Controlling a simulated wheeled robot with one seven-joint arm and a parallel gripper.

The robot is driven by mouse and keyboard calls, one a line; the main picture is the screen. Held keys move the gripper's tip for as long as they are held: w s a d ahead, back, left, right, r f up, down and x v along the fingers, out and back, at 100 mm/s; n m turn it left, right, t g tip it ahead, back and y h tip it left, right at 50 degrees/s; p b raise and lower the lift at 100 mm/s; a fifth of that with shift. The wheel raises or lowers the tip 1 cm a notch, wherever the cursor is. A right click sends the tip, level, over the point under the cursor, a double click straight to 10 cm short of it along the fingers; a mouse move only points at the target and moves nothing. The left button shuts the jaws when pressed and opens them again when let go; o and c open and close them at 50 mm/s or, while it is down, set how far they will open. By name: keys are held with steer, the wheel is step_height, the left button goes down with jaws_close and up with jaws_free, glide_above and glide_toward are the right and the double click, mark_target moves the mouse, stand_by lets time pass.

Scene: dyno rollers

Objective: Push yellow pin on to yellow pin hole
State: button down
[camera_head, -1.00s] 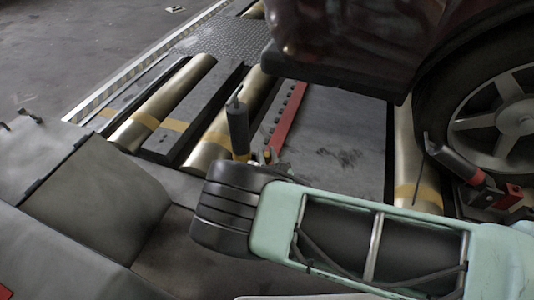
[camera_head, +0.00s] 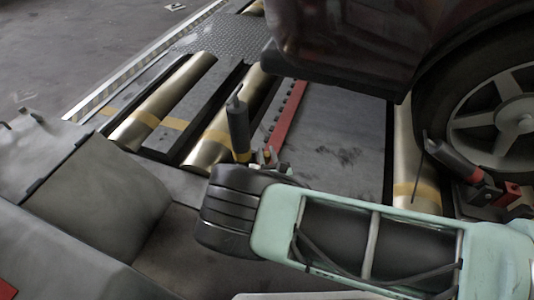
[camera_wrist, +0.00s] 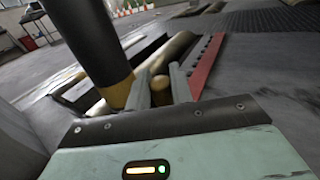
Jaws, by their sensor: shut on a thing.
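My gripper (camera_wrist: 161,90) has its two grey fingers upright around a small brownish-yellow knob (camera_wrist: 160,84), which I take to be the yellow pin. In the head view my gripper (camera_head: 268,158) is partly hidden by my wrist, and the orange-yellow knob (camera_head: 266,152) shows at its fingertips. A black cylindrical post (camera_wrist: 95,42) with a yellow lower end stands close to the left of the fingers.
A red perforated bar (camera_head: 286,115) lies right of the post. Metal rollers with yellow bands (camera_head: 165,100) lie to the left. A car wheel (camera_head: 500,125) and dark car body (camera_head: 350,45) limit room at right and above. A second black-handled device (camera_head: 452,157) stands by the wheel.

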steer(key=shift+f, duration=0.3)
steer(key=c, duration=1.1)
jaws_free()
steer(key=shift+c, duration=0.2)
steer(key=shift+s, duration=0.1)
steer(key=s+d+p, duration=0.3)
steer(key=s+p, duration=0.4)
steer(key=s, duration=1)
steer(key=shift+r, duration=0.15)
